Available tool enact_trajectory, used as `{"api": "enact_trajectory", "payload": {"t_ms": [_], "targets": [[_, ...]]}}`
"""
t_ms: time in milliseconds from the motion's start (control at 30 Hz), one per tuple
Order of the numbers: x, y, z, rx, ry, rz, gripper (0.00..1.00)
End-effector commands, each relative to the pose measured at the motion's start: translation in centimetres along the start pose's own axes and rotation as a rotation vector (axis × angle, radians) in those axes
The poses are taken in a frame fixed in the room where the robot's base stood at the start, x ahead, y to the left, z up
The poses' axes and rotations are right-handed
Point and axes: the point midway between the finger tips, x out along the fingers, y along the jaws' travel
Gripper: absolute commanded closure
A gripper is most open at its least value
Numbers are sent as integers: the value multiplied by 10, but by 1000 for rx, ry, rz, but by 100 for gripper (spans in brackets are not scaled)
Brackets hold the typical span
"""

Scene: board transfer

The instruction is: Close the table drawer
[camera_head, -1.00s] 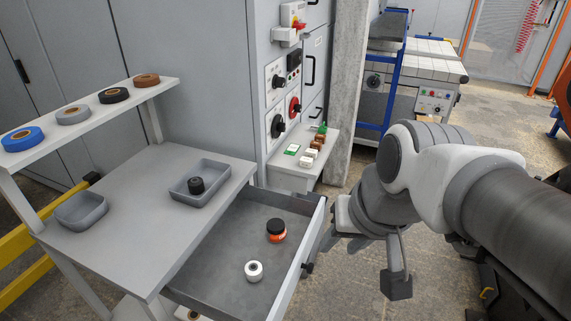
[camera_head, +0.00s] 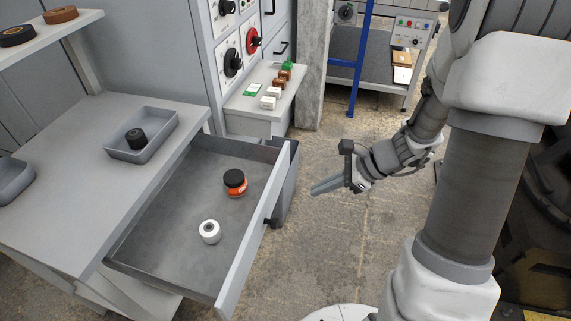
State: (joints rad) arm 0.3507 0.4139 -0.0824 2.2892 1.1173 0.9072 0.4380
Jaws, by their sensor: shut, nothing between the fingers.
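The table drawer (camera_head: 172,210) is pulled well out from under the grey table (camera_head: 75,165). Its front panel (camera_head: 258,232) faces right, with a small dark handle (camera_head: 270,222) on the outside. Inside lie an orange roll with a black top (camera_head: 236,184) and a white roll (camera_head: 210,231). My gripper (camera_head: 320,188) is shut and empty. It is to the right of the drawer front, apart from it, with its fingers pointing left toward the panel.
A grey tray (camera_head: 165,142) with a black roll (camera_head: 136,139) and another grey tray (camera_head: 12,180) sit on the tabletop. A small side shelf (camera_head: 245,107) with several blocks stands behind the drawer. Bare floor (camera_head: 330,245) lies right of the drawer front.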

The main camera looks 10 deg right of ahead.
Motion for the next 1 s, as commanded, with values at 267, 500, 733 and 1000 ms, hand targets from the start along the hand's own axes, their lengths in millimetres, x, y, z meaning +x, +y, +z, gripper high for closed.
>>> {"api": "enact_trajectory", "payload": {"t_ms": [267, 500, 733, 1000], "targets": [[21, -8, -28, 161, -28, -30, 100], [58, -8, -27, 158, -29, -25, 100], [109, -9, -26, 157, -29, -25, 100], [138, -14, -3, 153, -27, -28, 100]]}}
